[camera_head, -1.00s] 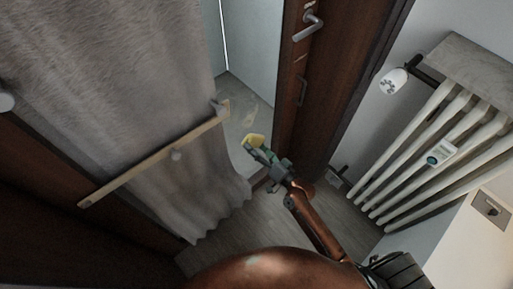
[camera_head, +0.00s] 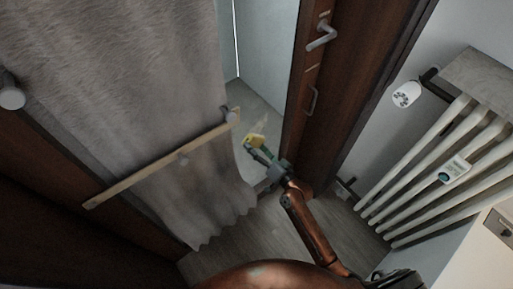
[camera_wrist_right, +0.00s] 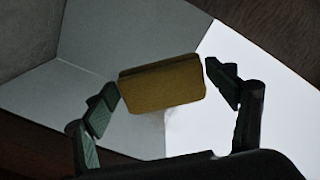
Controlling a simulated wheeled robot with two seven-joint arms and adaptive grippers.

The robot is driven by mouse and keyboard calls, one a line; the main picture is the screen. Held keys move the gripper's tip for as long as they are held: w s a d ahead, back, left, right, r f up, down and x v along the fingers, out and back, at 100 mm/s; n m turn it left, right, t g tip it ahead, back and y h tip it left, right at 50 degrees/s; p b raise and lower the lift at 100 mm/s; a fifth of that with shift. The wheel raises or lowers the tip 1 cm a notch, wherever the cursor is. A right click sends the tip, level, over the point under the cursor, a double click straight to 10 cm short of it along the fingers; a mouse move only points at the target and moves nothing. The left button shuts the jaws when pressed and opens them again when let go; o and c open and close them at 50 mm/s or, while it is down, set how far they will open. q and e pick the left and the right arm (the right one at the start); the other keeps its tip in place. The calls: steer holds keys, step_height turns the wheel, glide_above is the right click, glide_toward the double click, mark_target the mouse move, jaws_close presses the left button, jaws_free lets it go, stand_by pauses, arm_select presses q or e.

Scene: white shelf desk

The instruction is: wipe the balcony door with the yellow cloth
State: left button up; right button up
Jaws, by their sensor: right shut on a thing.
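The balcony door has a dark brown wooden frame (camera_head: 318,100) with a grey handle and a pale glass pane (camera_head: 262,50). A faint yellowish smudge (camera_head: 261,126) shows on the lower part of the pane. My right gripper (camera_head: 254,142) is shut on the yellow cloth (camera_head: 251,140), in front of the lower pane and close to the smudge. In the right wrist view, the yellow cloth (camera_wrist_right: 162,84) sits as a block between the two fingertips. I cannot tell whether it touches the glass. My left gripper is not in view.
A grey curtain (camera_head: 135,80) with a wooden bar (camera_head: 150,165) hangs just left of my right gripper. A white radiator (camera_head: 440,165) with a valve (camera_head: 406,94) is on the right wall. Wooden floor (camera_head: 270,240) shows below.

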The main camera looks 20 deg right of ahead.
steer(key=shift+x, duration=0.85)
stand_by(0.3)
